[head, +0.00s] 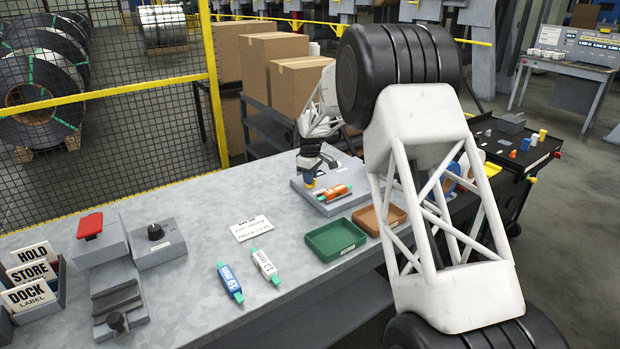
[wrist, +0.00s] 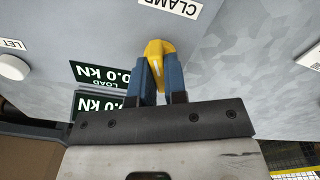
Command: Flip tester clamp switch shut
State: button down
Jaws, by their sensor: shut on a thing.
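In the wrist view, the yellow clamp switch (wrist: 158,48) stands between the two blue fingers of my gripper (wrist: 157,72). Dark LOAD displays (wrist: 100,75) reading 0.0 kN, upside down, are left of the fingers. In the head view, my gripper (head: 309,178) is low at the left side of a grey unit (head: 346,206); the switch is too small to make out there.
An orange piece (head: 334,192) lies on the grey unit. A green tray (head: 336,238) and a brown tray (head: 379,218) stand in front. A blue piece (head: 230,284) and a white piece (head: 265,265) lie on the steel table (head: 190,318).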

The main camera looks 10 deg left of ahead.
jog(key=shift+m, duration=0.7)
jog(key=c, duration=1.2)
grip_release()
jog(key=shift+o, duration=0.2)
jog(key=shift+r, duration=0.1)
jog(key=shift+r, duration=3.85)
